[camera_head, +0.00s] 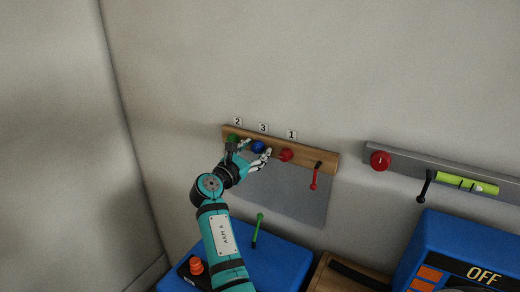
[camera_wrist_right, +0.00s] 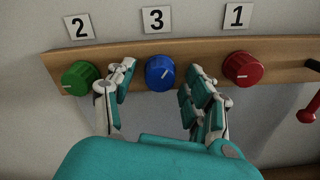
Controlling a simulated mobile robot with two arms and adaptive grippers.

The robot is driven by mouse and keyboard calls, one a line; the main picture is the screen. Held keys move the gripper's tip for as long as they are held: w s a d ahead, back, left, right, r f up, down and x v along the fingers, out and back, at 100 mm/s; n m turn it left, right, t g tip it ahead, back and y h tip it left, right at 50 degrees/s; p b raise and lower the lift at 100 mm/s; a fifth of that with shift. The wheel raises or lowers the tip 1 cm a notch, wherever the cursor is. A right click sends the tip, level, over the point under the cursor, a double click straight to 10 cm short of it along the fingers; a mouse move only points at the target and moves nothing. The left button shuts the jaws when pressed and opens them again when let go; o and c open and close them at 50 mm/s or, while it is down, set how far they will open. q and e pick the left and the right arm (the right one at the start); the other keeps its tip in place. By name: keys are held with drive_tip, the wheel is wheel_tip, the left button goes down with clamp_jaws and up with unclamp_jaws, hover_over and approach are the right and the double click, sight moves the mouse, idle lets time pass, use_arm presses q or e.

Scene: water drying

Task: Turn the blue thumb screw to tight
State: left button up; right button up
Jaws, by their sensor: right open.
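The blue thumb screw (camera_head: 259,146) is the middle of three knobs on a wooden wall board (camera_head: 325,158), under the label 3. It also shows in the right wrist view (camera_wrist_right: 160,73), a white mark on its face. My right gripper (camera_head: 256,152) is open in front of the board. In the right wrist view its fingers (camera_wrist_right: 158,95) stand to the left and right of the blue screw, with gaps on both sides. I cannot tell how tight the screw is. My left gripper is not in view.
A green knob (camera_wrist_right: 79,78) sits left of the blue screw, close to a finger, and a red knob (camera_wrist_right: 243,69) right of it. A red lever (camera_head: 315,177) hangs at the board's right end. Below is a blue surface (camera_head: 283,262) with a green-tipped lever (camera_head: 258,226).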

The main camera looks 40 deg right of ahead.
drive_tip(key=shift+a+r, duration=0.1)
drive_tip(key=shift+a, duration=0.05)
clamp_jaws()
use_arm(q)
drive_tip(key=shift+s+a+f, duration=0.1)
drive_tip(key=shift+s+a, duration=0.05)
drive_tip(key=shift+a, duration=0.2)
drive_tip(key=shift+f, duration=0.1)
use_arm(e)
drive_tip(key=shift+m+b, duration=0.4)
drive_tip(key=shift+m, duration=0.2)
drive_tip(key=shift+m+b, duration=0.65)
drive_tip(key=shift+m, duration=0.45)
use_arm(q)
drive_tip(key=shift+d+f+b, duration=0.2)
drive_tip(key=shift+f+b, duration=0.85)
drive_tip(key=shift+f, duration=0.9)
use_arm(e)
drive_tip(key=shift+m, duration=1.7)
